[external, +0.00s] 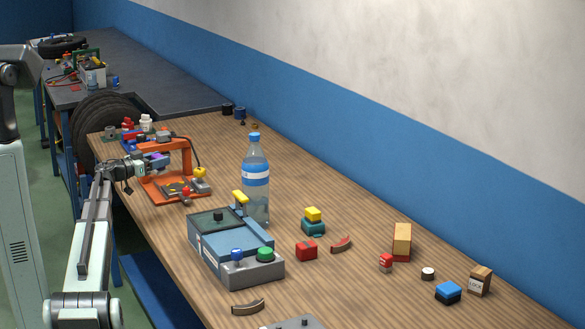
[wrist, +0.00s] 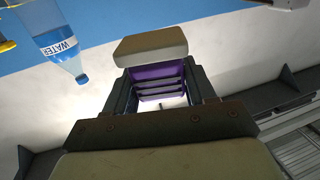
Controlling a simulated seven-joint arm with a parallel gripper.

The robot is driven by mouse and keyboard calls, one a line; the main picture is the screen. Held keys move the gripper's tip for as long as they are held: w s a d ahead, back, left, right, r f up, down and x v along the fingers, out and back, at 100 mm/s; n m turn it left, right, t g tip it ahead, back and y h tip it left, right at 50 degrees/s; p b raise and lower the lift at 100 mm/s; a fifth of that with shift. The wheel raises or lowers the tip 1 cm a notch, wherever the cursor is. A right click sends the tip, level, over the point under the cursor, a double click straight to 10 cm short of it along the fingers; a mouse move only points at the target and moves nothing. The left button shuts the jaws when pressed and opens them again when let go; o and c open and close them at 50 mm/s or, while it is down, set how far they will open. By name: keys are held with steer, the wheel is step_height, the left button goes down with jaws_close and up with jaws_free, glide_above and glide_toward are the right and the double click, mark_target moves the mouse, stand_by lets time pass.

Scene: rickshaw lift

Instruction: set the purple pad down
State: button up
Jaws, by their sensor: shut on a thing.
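The purple pad (wrist: 158,80) sits between the two fingers of my gripper (wrist: 160,92) in the wrist view, and the gripper is shut on it. Dark ridges or slots run across the pad. A pale block hides part of its upper side. In the external view the purple pad (external: 159,157) shows as a small patch at the end of my gripper (external: 148,163), at the far left of the wooden table. It is beside the orange frame (external: 165,146), seemingly above its base. Whether the pad touches anything below is too small to tell.
A water bottle (external: 256,182) stands mid-table, behind a grey-blue box (external: 228,240) with a green button. Small coloured blocks and curved pieces lie to the right. A dark cable and a red knob (external: 186,191) are by the orange frame.

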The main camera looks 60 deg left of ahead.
step_height(320, 180, down, 6)
steer(key=shift+f, duration=0.15)
stand_by(0.4)
steer(key=shift+f, duration=4.7)
steer(key=shift+f, duration=0.15)
steer(key=o, duration=1)
steer(key=shift+s, duration=0.1)
